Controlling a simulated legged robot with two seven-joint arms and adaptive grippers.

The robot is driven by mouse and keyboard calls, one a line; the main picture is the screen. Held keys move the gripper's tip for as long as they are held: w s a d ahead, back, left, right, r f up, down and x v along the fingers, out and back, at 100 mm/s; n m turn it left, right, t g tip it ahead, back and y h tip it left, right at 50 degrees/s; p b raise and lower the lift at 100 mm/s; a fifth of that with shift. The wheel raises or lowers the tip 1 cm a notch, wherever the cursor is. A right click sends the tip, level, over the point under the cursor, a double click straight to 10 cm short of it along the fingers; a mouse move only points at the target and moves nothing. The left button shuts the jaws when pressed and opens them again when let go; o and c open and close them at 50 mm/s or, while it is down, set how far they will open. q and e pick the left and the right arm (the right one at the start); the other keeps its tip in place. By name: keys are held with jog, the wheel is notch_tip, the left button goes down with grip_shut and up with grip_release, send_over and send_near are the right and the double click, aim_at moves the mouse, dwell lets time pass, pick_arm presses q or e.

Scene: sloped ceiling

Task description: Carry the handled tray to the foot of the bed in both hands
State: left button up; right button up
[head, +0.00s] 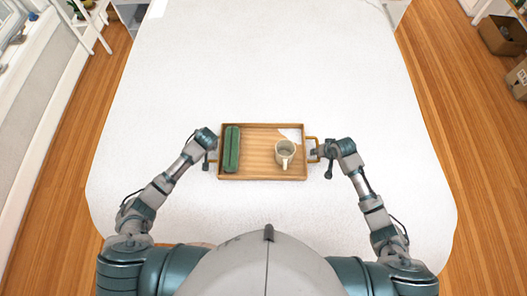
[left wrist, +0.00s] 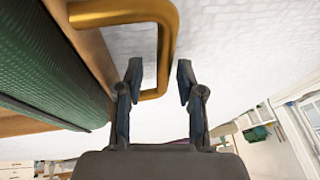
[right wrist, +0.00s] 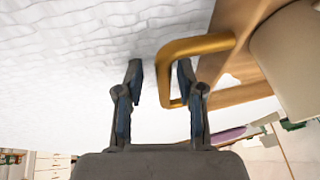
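The wooden tray (head: 257,168) shows in the middle of the head view over the white bed (head: 265,70), near my body. It carries a long green case (head: 232,149), a pale mug (head: 285,155) and a white flat piece (head: 291,133). My left gripper (left wrist: 158,75) is open, its fingers either side of the tray's left brass handle (left wrist: 168,45). My right gripper (right wrist: 160,75) is open, its fingers either side of the right brass handle (right wrist: 200,45). A gap shows between fingers and bar on both sides.
The bed is clear beyond and beside the tray. Wooden floor (head: 450,110) runs along both sides. Cardboard boxes (head: 502,35) stand at the far right, and a white ladder-like stand (head: 88,25) at the far left.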

jog(key=shift+a, duration=0.15)
jog(key=shift+r, duration=0.15)
pick_arm(q)
jog(key=v, duration=1.1)
pick_arm(e)
jog(key=v, duration=1.1)
jog(key=shift+r, duration=0.3)
jog(key=shift+s, duration=0.15)
